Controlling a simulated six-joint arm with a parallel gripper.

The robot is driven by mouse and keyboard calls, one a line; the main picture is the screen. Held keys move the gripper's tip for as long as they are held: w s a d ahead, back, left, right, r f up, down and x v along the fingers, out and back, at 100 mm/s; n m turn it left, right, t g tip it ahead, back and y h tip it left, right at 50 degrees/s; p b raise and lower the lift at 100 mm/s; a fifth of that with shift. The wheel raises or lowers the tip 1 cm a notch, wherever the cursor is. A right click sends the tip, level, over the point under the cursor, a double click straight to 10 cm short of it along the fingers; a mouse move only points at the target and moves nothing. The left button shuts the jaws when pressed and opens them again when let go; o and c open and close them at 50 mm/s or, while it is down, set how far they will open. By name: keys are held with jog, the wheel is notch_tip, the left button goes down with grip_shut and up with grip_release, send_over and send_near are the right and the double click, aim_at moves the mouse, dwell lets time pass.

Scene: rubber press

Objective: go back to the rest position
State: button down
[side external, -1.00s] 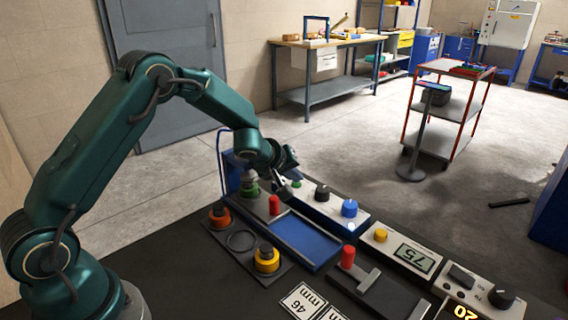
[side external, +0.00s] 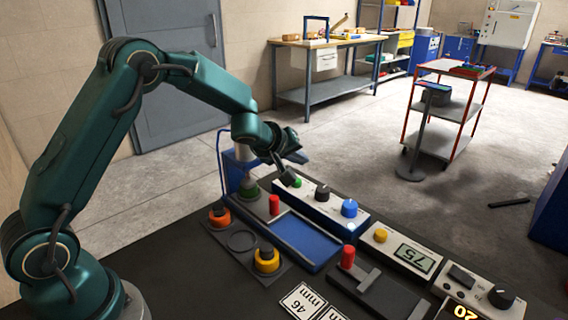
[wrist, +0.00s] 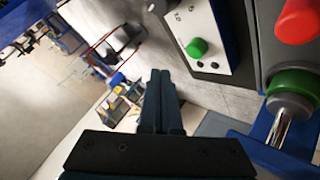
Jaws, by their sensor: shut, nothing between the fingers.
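My gripper (side external: 288,176) is shut and empty in the side view, above the green-button end of the white control box (side external: 334,212). In the wrist view its two dark fingers (wrist: 160,82) lie together with nothing between them. The blue press (side external: 232,172) stands just left of the gripper, with a green disc (side external: 249,188) under its ram. The green disc (wrist: 294,82) and the shiny ram (wrist: 281,128) also show at the right of the wrist view. The box's green button (wrist: 197,47) shows there, apart from the fingers.
A red knob (side external: 274,204) stands on the press's grey slide. A dark holder (side external: 212,240) bears orange and yellow pieces. A red-topped lever (side external: 347,257) and a gauge box reading 75 (side external: 412,258) stand right. The space above the table is open.

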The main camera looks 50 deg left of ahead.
jog(key=s+d+r+t+y, duration=0.1)
jog(key=s+r, duration=1)
jog(key=r, duration=0.4)
jog(key=s+d+f+m+g+h, duration=0.1)
jog(key=s+m, duration=0.4)
jog(key=s, duration=0.5)
jog(key=s+d+f+m+g+h, duration=0.1)
jog(key=s+d+f+m+g, duration=0.3)
jog(key=s, duration=0.6)
notch_tip(320, 180, down, 2)
jog(key=shift+s+d+f+m+h, duration=0.2)
jog(key=shift+d+m+h, duration=0.2)
jog(key=shift+d+m, duration=0.65)
